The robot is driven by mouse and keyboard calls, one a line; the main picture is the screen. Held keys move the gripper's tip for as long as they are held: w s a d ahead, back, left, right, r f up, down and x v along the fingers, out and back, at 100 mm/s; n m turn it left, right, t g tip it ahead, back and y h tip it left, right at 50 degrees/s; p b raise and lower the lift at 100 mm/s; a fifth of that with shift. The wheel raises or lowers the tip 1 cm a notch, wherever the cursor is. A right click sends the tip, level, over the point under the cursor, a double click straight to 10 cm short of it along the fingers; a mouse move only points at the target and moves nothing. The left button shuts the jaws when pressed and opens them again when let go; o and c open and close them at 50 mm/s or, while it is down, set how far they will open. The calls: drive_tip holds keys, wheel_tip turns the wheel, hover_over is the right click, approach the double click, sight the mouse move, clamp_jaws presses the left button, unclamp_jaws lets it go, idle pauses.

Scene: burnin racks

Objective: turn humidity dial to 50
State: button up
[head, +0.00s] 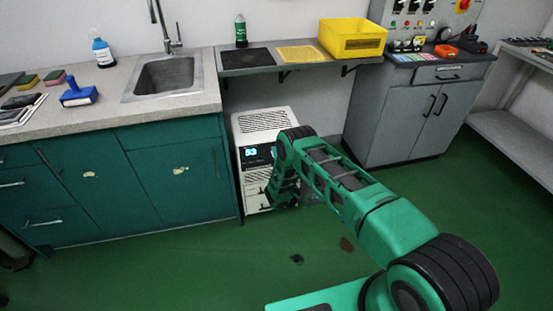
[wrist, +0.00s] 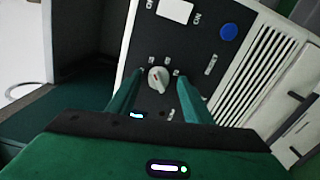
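The white dehumidifier-like unit (head: 262,124) stands on the floor under the shelf, its lit display (head: 257,152) appearing to read 53. In the wrist view its dark panel (wrist: 200,50) carries a small round pale dial (wrist: 158,79) with a reddish pointer mark and small labels around it. My gripper (wrist: 159,88) is open, with one green finger on each side of the dial. Gaps show between the dial and both fingers. In the head view my arm covers part of the unit's front, and the dial is hidden.
Green cabinets (head: 170,170) stand left of the unit and a grey cabinet (head: 412,115) to the right. The shelf (head: 300,65) is above; green floor lies in front.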

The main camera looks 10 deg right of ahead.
drive_tip(key=s, duration=1)
drive_tip(key=shift+s, duration=0.3)
drive_tip(key=shift+w+d, duration=0.1)
idle(0.4)
